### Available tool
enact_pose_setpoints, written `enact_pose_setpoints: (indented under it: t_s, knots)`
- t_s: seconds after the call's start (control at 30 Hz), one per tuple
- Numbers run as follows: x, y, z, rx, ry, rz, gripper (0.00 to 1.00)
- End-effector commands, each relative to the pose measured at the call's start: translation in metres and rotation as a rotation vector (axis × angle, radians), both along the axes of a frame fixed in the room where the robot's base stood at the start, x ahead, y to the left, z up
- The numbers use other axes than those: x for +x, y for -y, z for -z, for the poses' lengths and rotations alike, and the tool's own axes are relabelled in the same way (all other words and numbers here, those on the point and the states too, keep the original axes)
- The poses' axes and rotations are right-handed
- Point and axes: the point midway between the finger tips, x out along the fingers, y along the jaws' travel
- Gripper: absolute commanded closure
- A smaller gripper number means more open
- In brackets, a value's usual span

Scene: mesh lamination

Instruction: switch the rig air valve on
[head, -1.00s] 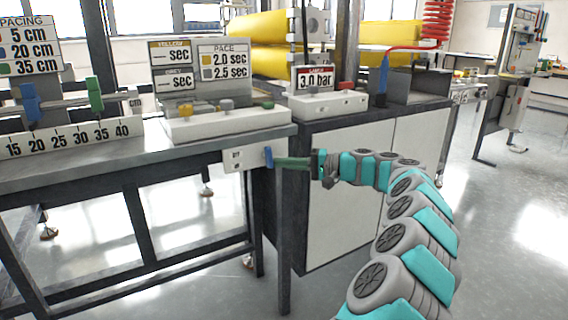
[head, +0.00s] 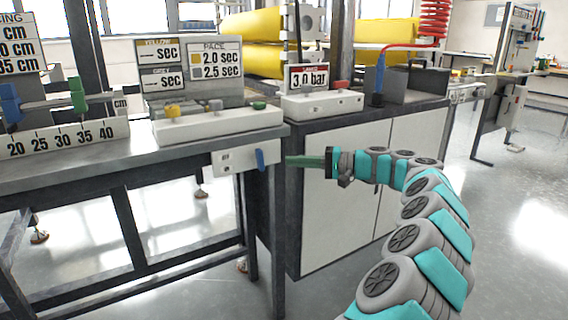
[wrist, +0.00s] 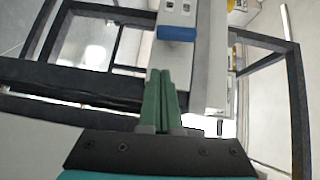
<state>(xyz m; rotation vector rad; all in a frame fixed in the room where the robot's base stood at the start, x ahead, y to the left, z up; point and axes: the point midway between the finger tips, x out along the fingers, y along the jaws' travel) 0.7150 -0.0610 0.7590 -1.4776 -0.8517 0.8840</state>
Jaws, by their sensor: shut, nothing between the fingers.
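The rig air valve is a white box (head: 234,158) on the table's front edge with a blue lever (head: 260,160) at its right end. In the head view the lever stands upright, tilted slightly. In the wrist view the blue lever (wrist: 177,33) lies just beyond the fingertips, on the pale box (wrist: 180,10). My gripper (head: 288,160) has green fingers, shut and empty, pointing left at the lever with a small gap. The shut fingers also show in the wrist view (wrist: 160,72).
A grey table (head: 150,150) with dark legs carries a white button box (head: 218,122) and a ruler scale (head: 65,138). A white-panelled cabinet (head: 345,215) stands behind my arm. The floor in front is open.

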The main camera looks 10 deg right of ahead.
Motion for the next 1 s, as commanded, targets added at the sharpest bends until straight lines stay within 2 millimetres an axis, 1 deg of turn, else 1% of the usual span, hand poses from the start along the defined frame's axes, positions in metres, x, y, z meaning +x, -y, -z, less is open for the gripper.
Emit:
enact_pose_setpoints:
  t_s: [0.03,0.1,0.2,0.3,0.4,0.6,1.0]
  knots:
    - [-0.004,0.011,-0.001,0.0,0.001,0.006,1.0]
    - [-0.01,0.025,-0.002,-0.002,0.003,0.009,1.0]
    - [-0.019,0.04,-0.003,-0.003,0.002,0.006,1.0]
    - [-0.026,0.054,-0.004,-0.002,0.0,0.006,1.0]
    - [-0.031,0.062,-0.004,-0.002,-0.001,0.002,1.0]
    - [-0.035,0.069,-0.005,-0.002,0.0,0.002,1.0]
    - [-0.035,0.069,-0.006,-0.001,0.001,0.002,1.0]
